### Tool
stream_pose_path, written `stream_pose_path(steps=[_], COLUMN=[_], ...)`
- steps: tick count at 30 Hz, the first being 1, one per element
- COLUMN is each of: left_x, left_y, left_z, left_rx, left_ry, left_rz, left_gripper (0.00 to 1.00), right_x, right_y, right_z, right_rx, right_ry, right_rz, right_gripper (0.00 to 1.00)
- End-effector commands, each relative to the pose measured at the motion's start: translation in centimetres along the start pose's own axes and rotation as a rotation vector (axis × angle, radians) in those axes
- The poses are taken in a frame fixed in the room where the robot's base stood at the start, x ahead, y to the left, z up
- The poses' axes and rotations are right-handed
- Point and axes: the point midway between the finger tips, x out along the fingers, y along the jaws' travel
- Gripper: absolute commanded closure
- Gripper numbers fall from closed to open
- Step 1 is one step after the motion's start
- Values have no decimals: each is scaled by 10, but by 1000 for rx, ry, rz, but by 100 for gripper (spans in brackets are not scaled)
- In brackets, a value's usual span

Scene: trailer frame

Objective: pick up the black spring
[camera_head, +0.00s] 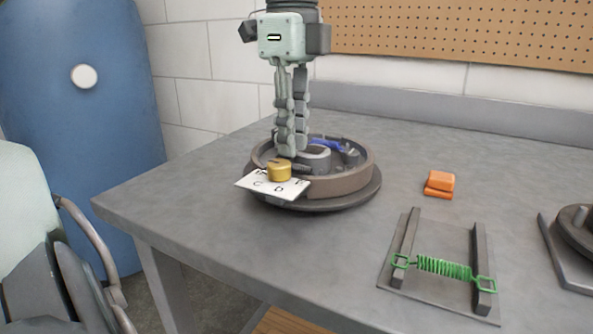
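My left gripper (293,152) points straight down into a round brown drum assembly (345,186) on the table. Its two fingers appear close together, one partly in front of the other, and their tips are down at a grey curved part (316,158) inside the drum. I cannot tell whether they hold anything. No black spring can be made out; the fingers and the drum's rim hide part of the inside. A green coil spring (444,267) is stretched across a grey two-rail fixture (403,237) at the right. My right gripper is not in view.
A brass-coloured cylinder (279,171) sits on a white lettered card (257,185) at the drum's front left. A blue part (327,145) lies inside the drum. An orange block (439,184) and a dark round part (580,228) are right. The grey table's (190,205) left side is clear.

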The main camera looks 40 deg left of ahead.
Motion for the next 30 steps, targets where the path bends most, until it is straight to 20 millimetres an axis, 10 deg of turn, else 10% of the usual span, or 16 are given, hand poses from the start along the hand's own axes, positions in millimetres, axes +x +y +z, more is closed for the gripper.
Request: stream_pose_path(steps=[7, 30], left_x=[29, 26], left_y=[0, 0], left_z=[0, 0], left_rx=[1, 0], left_ry=[2, 1], left_rz=[1, -1], left_gripper=[82, 100], right_x=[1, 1], right_y=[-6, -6], right_z=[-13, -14], right_rx=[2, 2], right_ry=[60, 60], right_rz=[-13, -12], right_gripper=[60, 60])
